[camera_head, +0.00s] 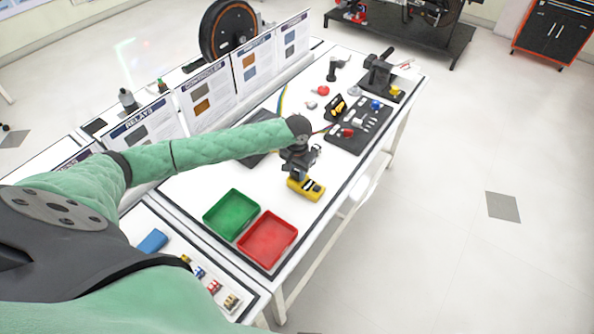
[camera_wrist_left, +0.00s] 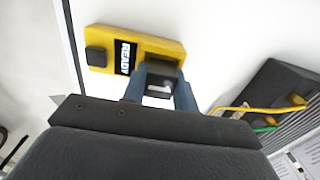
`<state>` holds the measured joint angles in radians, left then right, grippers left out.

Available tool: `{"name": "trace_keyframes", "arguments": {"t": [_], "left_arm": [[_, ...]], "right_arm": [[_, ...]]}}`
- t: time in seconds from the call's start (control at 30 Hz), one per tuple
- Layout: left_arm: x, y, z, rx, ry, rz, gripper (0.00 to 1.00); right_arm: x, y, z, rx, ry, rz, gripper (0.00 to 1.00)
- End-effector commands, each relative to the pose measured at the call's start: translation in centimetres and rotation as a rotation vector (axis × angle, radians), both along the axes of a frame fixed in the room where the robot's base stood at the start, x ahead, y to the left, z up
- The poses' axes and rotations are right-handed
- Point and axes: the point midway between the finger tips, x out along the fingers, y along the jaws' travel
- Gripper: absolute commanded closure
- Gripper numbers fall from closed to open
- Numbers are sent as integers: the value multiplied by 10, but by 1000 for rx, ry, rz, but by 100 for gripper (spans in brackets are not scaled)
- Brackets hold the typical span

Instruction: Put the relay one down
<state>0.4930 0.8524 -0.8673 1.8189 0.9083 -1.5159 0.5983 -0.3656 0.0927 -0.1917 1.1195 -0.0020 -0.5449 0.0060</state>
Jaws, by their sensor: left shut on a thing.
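My left gripper (camera_head: 300,172) is shut on a small dark relay with a pale mark on top. The relay (camera_wrist_left: 161,88) shows between the two fingertips of the gripper (camera_wrist_left: 160,92) in the left wrist view. It is at the end of a yellow tester (camera_head: 306,188), which lies on the white table. The tester (camera_wrist_left: 100,42) has a black READY label and a black square button in the left wrist view. I cannot tell whether the relay is seated in the tester or just above it. My right gripper is not in view.
A green tray (camera_head: 231,214) and a red tray (camera_head: 267,240) stand in front of the tester. A dark tool mat (camera_head: 345,140) lies behind it. Several small coloured parts (camera_head: 215,287) sit near the table's near end. Information panels (camera_head: 207,92) line the left side.

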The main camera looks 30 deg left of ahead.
Motion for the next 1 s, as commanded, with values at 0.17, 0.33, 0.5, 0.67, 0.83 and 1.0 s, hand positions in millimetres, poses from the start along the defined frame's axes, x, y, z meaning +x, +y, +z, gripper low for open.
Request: {"name": "trace_keyframes", "arguments": {"t": [0.17,0.33,0.5,0.67,0.83,1.0], "left_arm": [[-5,-1,-13,2,12,-1,94],[-7,-1,-16,2,16,-2,53],[-7,-1,-15,2,18,-2,53],[-7,-2,-2,0,16,-2,50],[-4,-1,31,0,9,-2,50],[-3,-1,66,-1,6,-1,50]], "right_arm": [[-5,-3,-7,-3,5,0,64],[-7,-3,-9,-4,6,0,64],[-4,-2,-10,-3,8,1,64],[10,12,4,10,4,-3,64],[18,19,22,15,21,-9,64],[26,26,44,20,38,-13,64]]}}
